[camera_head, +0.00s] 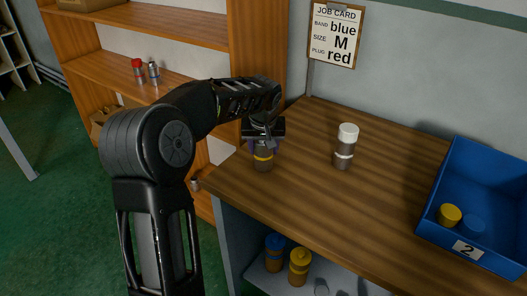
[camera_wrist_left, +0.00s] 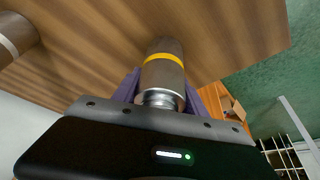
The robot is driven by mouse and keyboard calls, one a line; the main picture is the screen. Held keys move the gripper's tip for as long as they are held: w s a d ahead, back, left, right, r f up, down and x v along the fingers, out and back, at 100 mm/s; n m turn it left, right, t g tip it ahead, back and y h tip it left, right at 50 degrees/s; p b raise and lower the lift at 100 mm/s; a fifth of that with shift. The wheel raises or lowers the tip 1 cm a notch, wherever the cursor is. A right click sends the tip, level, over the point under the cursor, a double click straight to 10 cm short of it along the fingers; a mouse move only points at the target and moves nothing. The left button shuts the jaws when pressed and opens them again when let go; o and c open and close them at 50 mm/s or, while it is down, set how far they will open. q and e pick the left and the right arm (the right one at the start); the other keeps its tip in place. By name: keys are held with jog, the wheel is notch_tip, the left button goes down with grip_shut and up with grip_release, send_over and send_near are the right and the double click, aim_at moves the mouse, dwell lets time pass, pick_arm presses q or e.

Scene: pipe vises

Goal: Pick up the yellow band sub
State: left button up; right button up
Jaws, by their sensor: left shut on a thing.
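The yellow band sub (camera_head: 263,161) is a grey metal cylinder with a yellow ring, upright at the left corner of the wooden bench top (camera_head: 310,190). My left gripper (camera_head: 262,143) is shut on its upper part from above. In the left wrist view, the sub (camera_wrist_left: 163,75) sits between the purple fingers, with its bright threaded neck towards the gripper body. Its far end is at or close to the wood; I cannot tell whether it touches. My right gripper is not in view.
A white-capped grey cylinder with a white band (camera_head: 345,146) stands on the bench. A blue bin (camera_head: 484,183) marked 2 holds a yellow plug and a blue one. Blue-topped and yellow-topped pieces (camera_head: 299,266) stand on the lower shelf. A job card (camera_head: 336,34) hangs behind.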

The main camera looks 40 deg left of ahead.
pick_arm(q)
grip_shut()
jog(key=shift+r, duration=0.15)
notch_tip(320, 180, up, 10)
jog(key=shift+f, duration=0.1)
dwell(0.5)
dwell(0.5)
